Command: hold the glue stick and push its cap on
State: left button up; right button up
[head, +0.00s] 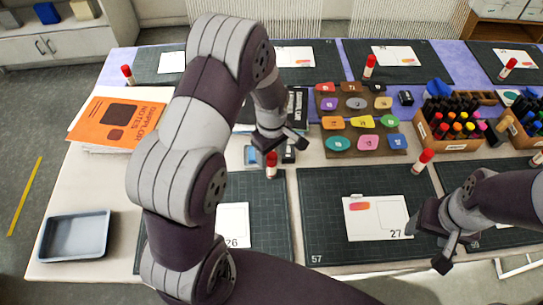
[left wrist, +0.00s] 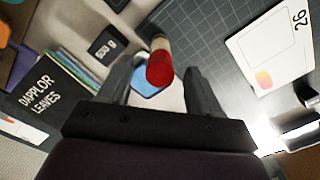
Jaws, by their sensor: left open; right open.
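A glue stick (head: 271,167) with a red top and a pale body stands at the back edge of the left dark mat. My left gripper (head: 283,146) is open just above and behind it. In the left wrist view its red end (left wrist: 159,70) lies between my spread fingers, with clear gaps at both sides. I cannot tell whether the cap is fully seated. My right gripper (head: 455,252) is open and empty, low at the right near the card marked 27 (head: 376,220), away from this glue stick.
Other red-topped glue sticks stand around, one (head: 424,160) at the right mat's back edge. A brown tray of coloured pieces (head: 366,141) and a pen box (head: 447,146) stand behind. An orange notebook (head: 117,122) and an empty blue-grey tray (head: 75,237) lie at left.

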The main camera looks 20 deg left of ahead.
aim_at(272, 155)
pick_arm(q)
grip_shut()
jog(key=shift+r, duration=0.55)
notch_tip(272, 155, up, 3)
jog(key=s+d+r+b, duration=0.1)
jog(key=s+d+r, duration=0.2)
jog(key=d+r, duration=0.4)
jog(key=d, duration=0.4)
jog(key=shift+s, duration=0.15)
